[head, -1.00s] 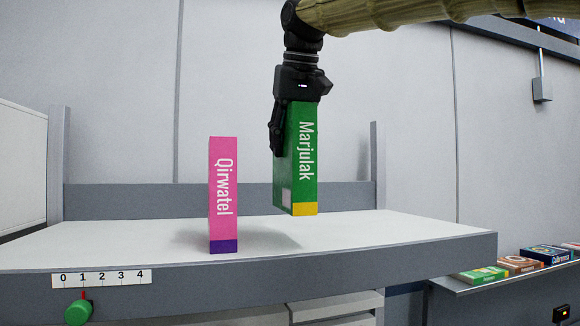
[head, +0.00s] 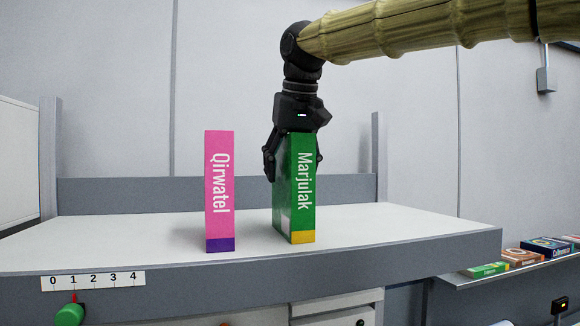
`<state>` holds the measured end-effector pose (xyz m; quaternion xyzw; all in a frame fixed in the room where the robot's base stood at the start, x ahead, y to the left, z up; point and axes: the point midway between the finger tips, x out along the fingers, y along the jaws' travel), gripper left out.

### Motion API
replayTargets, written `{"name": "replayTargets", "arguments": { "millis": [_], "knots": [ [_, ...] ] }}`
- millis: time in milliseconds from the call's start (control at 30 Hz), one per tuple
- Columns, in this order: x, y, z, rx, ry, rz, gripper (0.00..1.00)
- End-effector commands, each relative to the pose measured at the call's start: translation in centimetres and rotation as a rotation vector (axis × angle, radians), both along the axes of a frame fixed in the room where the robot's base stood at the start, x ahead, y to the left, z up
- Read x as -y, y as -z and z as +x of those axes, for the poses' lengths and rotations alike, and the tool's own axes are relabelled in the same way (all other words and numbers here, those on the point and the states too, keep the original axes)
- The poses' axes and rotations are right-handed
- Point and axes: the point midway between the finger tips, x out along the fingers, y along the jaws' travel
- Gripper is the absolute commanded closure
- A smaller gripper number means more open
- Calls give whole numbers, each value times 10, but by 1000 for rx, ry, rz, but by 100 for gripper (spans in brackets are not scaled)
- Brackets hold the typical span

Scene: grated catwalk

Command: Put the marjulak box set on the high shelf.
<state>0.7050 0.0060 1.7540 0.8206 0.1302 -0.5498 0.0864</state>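The green Marjulak box (head: 303,190), with a yellow corner at its base, stands upright on the white-topped raised shelf (head: 400,224). Its base appears to rest on the surface. My gripper (head: 294,160) points down over the box's top. One finger shows at each side of the box, spread a little apart from it, so the gripper looks open around the box.
A pink Qirwatel box (head: 219,190) with a purple base stands upright to the left, a small gap away. A number strip (head: 93,281) and green knob (head: 69,315) are on the front edge. Several boxes lie on a lower ledge (head: 500,272) at right.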

Motion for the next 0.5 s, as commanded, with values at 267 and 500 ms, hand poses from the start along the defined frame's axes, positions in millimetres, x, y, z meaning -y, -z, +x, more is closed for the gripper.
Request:
{"name": "replayTargets", "arguments": {
  "millis": [267,500],
  "knots": [
    [0,-1,-1,1,0,0,39],
    [3,-23,-9,5,2,2,39]
  ]
}}
